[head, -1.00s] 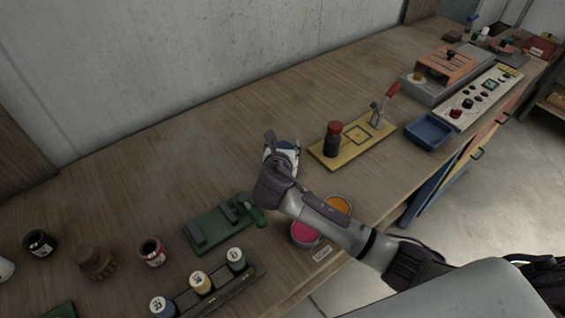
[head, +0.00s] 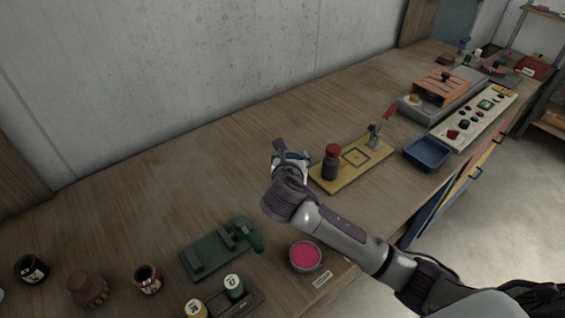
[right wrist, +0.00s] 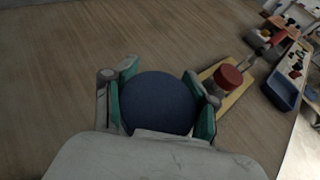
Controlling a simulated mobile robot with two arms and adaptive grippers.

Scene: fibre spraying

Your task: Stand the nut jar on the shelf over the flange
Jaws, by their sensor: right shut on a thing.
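My right gripper (head: 291,158) is shut on a round thing with a dark blue top, which I take to be the nut jar (right wrist: 158,103). In the right wrist view the green-lined fingers stand on either side of it. In the head view the hand mostly hides it, over the bench just left of the yellow board. I cannot tell whether it touches the bench. I cannot make out which thing is the flange. Part of a shelf rack (head: 545,12) shows at the far right, but I cannot tell whether it is the named shelf. My left gripper is not in view.
A dark red-capped bottle (head: 331,162) stands on the yellow board (head: 350,176), close right of my gripper. A blue tray (head: 428,153) lies beyond it. A green fixture (head: 208,257) and a pink tin (head: 306,257) are nearer.

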